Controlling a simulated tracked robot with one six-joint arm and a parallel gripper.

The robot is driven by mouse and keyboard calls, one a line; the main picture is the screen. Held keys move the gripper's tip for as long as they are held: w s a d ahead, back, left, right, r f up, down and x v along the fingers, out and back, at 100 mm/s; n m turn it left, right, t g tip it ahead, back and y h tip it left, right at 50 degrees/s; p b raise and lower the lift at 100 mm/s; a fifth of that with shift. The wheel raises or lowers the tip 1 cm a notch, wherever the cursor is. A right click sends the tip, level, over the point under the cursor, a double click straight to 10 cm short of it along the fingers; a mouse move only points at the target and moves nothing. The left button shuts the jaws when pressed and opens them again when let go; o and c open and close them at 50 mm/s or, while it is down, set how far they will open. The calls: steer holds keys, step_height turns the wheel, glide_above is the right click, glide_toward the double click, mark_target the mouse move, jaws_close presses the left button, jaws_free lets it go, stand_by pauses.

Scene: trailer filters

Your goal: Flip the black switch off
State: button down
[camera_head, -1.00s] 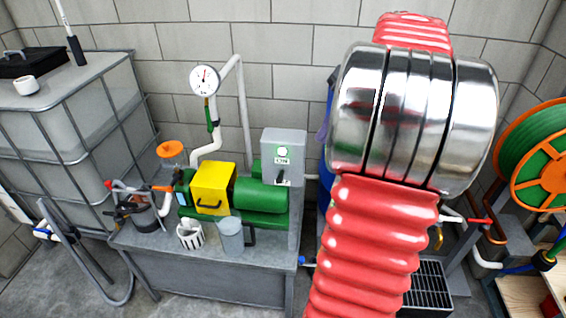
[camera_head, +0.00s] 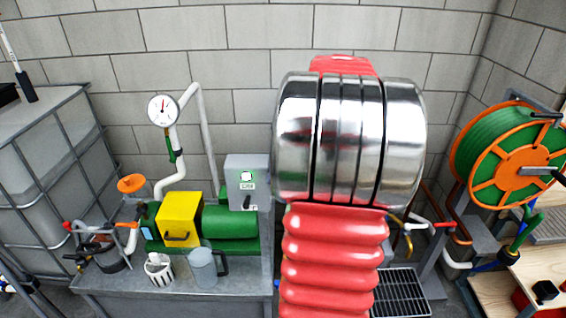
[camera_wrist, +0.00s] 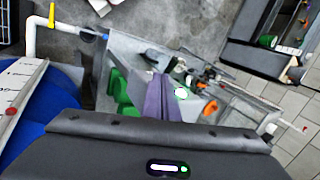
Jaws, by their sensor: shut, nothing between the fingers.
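The black switch (camera_head: 247,202) is a small lever on the front of an upright grey box (camera_head: 235,170). Above the lever are a small label and a round, pale lamp with a green rim. The lever's exact position is too small to tell. My gripper is hidden behind my arm in the head view. In the wrist view my gripper (camera_wrist: 159,78) shows purple fingers, shut together and empty. Green machine parts and a glowing white spot with green lie beside the fingers there. The switch lever cannot be made out in the wrist view.
A yellow-and-green pump (camera_head: 230,221) stands on the grey bench (camera_head: 130,280), with a grey jug (camera_head: 203,268) and white cup (camera_head: 158,269) in front. A pressure gauge (camera_head: 162,111) rises behind. A hose reel (camera_head: 510,155) stands right. My red-and-chrome arm blocks the centre.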

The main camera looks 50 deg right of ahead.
mark_target(247, 202)
steer(key=w+a+f, duration=0.2)
steer(key=f, duration=0.1)
steer(key=w+a+f, duration=0.1)
steer(key=a+f, duration=0.1)
steer(key=shift+w, duration=0.15)
stand_by(0.6)
